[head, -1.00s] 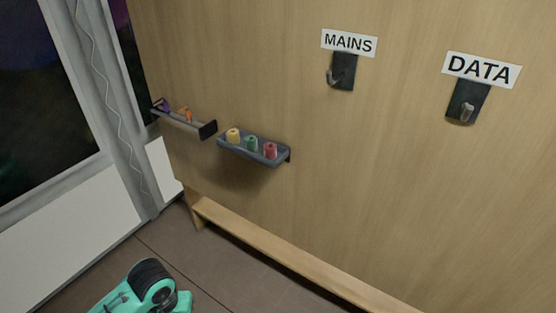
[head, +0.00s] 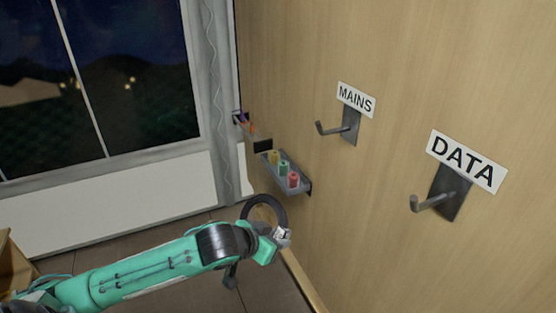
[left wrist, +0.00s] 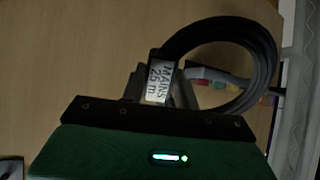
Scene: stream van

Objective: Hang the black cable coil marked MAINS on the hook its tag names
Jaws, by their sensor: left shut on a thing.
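The black cable coil (head: 265,203) is held in my left gripper (head: 280,236), low in front of the wooden wall. In the left wrist view the coil (left wrist: 262,75) stands as a loop beyond the gripper, with a pale tag (left wrist: 159,83) reading "MAINS 25 m". The MAINS hook (head: 335,128) is a grey upturned peg on a plate under a white MAINS sign (head: 356,99). It is above and to the right of the coil, apart from it and empty. My right gripper is not in view.
A DATA hook (head: 432,202), empty, sits to the right under its DATA sign (head: 466,161). A small grey shelf with yellow, green and red spools (head: 284,169) juts from the wall just above the coil. Another small rack (head: 246,129) is farther back. A window (head: 110,75) is at left.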

